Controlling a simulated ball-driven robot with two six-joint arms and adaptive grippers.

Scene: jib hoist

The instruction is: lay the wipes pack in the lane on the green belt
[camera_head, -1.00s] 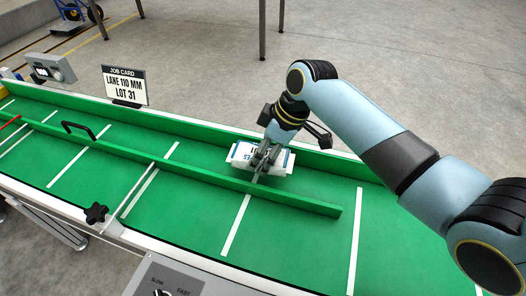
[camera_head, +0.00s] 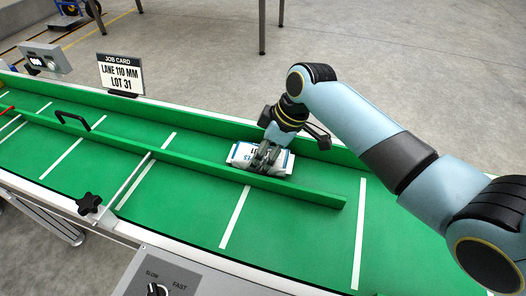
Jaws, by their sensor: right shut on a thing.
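The wipes pack (camera_head: 244,154), white with blue and dark print, is low in the lane on the green belt (camera_head: 190,205), between the green guide rail (camera_head: 215,168) and the green back wall (camera_head: 200,122). My right gripper (camera_head: 262,168) is shut on the pack from above and hides its middle. Whether the pack touches the belt cannot be told. My left gripper is out of view.
A job card (camera_head: 121,73) reading "LANE 110 MM LOT 31" stands behind the belt. A grey control box (camera_head: 45,60) is at the far left. A black knob (camera_head: 89,203) and a speed panel (camera_head: 175,275) are at the near side.

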